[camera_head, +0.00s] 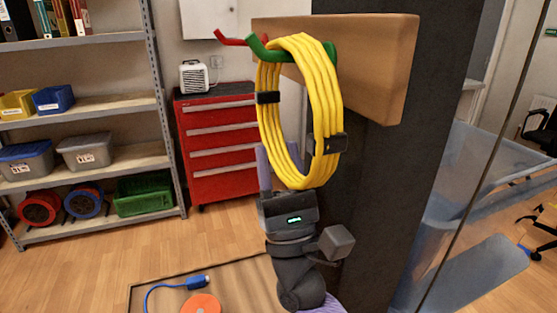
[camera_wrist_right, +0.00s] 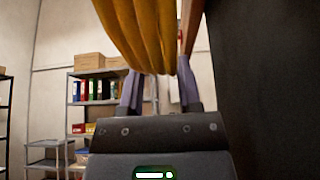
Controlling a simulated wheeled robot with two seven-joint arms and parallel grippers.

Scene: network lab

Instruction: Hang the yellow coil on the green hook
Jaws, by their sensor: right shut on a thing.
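The yellow coil (camera_head: 328,112) is an upright loop with black ties, high in the head view. Its top is at the green hook (camera_head: 262,50), whose upturned tip shows left of the strands and whose other end shows to their right. The strands hide part of the hook, so I cannot tell whether the coil bears on it. My right gripper (camera_head: 281,172) is below, shut on the bottom of the coil. In the right wrist view, the coil (camera_wrist_right: 150,35) comes down between the fingers (camera_wrist_right: 160,95). My left gripper is not in view.
A red hook (camera_head: 230,39) is left of the green one, by the wooden board (camera_head: 385,60) on a dark pillar (camera_head: 375,190). A red drawer cabinet (camera_head: 220,150) and shelves (camera_head: 80,105) stand behind. An orange disc (camera_head: 201,304) and blue cable (camera_head: 160,288) lie low in front.

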